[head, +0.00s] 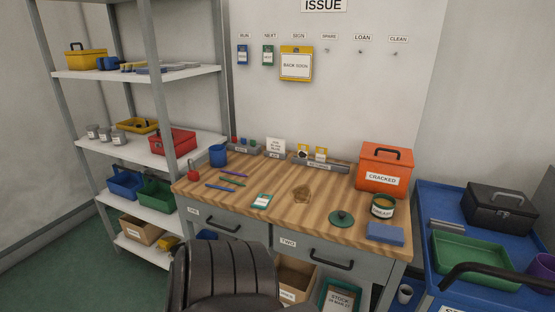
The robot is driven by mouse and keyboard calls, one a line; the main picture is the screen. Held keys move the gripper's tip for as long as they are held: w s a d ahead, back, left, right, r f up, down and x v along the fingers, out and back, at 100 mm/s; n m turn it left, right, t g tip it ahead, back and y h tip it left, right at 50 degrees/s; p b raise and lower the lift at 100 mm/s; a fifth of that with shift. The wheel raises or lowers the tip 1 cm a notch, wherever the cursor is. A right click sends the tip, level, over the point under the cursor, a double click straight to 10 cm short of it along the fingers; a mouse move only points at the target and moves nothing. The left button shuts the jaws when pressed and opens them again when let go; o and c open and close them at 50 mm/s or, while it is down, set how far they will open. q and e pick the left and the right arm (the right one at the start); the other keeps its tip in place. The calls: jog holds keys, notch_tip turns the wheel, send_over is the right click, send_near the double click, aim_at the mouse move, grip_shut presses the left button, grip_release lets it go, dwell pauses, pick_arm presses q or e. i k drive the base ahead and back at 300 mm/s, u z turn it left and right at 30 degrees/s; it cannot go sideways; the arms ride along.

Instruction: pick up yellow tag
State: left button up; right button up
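A large yellow tag (296,49) reading "BACK SOON" hangs on the wall under the "SIGN" label in the head view. Two small yellow-and-white cards, a left one (304,147) and a right one (321,150), stand in a grey rack at the back of the workbench. I cannot tell which yellow piece the task names. Neither of my grippers shows in the head view.
Blue (243,55) and green (268,55) tags hang left of the yellow one; hooks to its right look empty. The wooden bench (330,222) carries pens, a green-white card (261,201) and an orange "CRACKED" box (384,168). A dark chair (225,275) stands in front.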

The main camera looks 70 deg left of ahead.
aim_at(301, 154)
jog(key=k, duration=0.1)
jog(key=u, duration=1.6)
jog(key=i, duration=0.25)
jog(key=z, duration=0.05)
